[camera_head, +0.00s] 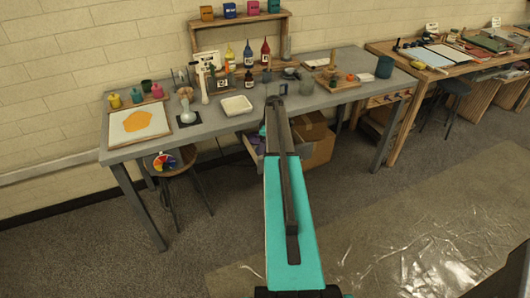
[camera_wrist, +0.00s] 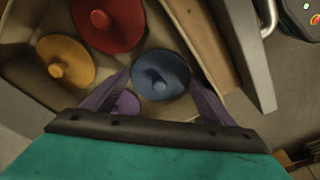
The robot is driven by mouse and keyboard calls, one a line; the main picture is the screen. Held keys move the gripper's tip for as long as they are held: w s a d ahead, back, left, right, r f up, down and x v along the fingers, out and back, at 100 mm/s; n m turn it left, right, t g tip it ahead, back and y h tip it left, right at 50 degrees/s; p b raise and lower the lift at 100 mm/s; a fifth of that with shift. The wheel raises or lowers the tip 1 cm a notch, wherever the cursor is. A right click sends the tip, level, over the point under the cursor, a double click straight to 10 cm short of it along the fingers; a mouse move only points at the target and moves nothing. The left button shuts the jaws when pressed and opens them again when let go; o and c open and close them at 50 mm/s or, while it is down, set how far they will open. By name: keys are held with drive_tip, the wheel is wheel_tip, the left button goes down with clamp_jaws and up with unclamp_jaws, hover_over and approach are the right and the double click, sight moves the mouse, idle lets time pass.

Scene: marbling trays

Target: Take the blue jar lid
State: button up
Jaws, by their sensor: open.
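The blue jar lid (camera_wrist: 161,73) is a round disc with a knob, lying in an open box-like drawer (camera_wrist: 182,30) in the wrist view. My gripper (camera_wrist: 161,85) is open, with its two purple fingers reaching toward the left and right sides of the lid. The lid shows between the fingers, and I cannot tell whether either finger touches it. In the head view my arm hides the gripper and the blue lid.
A red lid (camera_wrist: 108,20) and an orange lid (camera_wrist: 66,60) lie left of the blue one. A purple lid (camera_wrist: 126,103) is partly hidden behind the left finger. In the head view, the grey table (camera_head: 225,118) stands above the drawer, with a cardboard box (camera_head: 318,143) to the right.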

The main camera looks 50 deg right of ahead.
drive_tip(key=shift+c, duration=0.2)
drive_tip(key=c, duration=0.6)
drive_tip(key=shift+r, duration=0.1)
drive_tip(key=shift+c, duration=0.2)
wheel_tip(320, 180, up, 10)
drive_tip(key=b, duration=0.3)
idle(0.5)
